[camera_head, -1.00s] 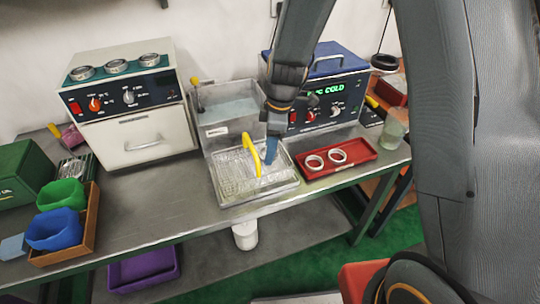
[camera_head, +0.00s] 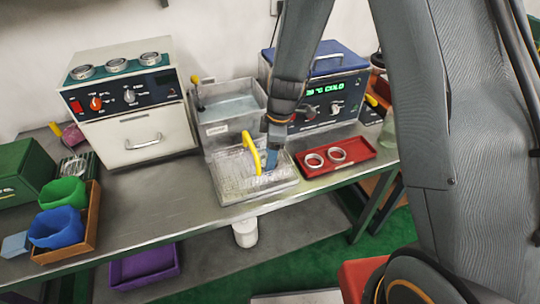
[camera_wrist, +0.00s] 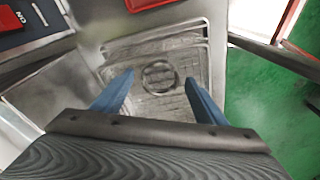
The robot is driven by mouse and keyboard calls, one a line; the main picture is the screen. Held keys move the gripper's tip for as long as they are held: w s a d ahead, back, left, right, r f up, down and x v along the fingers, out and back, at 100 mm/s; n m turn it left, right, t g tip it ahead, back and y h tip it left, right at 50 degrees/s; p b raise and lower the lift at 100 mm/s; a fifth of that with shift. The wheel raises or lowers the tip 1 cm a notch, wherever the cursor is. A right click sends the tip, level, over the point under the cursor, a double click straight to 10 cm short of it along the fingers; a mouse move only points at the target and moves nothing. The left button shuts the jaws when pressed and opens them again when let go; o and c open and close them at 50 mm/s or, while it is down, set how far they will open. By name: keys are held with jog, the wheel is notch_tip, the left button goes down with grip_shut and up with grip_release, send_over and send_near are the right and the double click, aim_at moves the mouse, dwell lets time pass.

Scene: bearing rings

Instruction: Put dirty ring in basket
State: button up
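A ring (camera_wrist: 158,77) lies flat on the mesh floor of the wire basket (camera_wrist: 190,32) in the wrist view. The basket, with a yellow handle (camera_head: 251,153), sits at the bench front in the head view (camera_head: 228,190). My gripper (camera_wrist: 160,95) is open, its two blue fingers apart on either side of the ring in the picture, with nothing between them that I can see held. In the head view my gripper (camera_head: 271,160) points down over the basket's right part. Two more rings (camera_head: 314,160) (camera_head: 337,155) lie in the red tray (camera_head: 358,164) to the right.
A water-filled metal tank (camera_head: 218,132) stands behind the basket. A blue-lidded heater box (camera_head: 340,90) is behind the red tray. A white oven (camera_head: 130,145) at left carries several rings on top. Green and blue bins (camera_head: 58,230) are at far left. Bare bench lies left of the basket.

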jog(key=shift+r, duration=0.15)
notch_tip(320, 180, up, 12)
jog(key=d+b, duration=0.2)
jog(key=b, duration=0.1)
jog(key=s+d+m+t+h, duration=0.1)
jog(key=s+d+m, duration=1.1)
jog(key=s+m, duration=0.3)
jog(key=shift+d+f+m+h, duration=0.2)
jog(key=shift+m+h, duration=0.2)
jog(key=shift+m, duration=0.5)
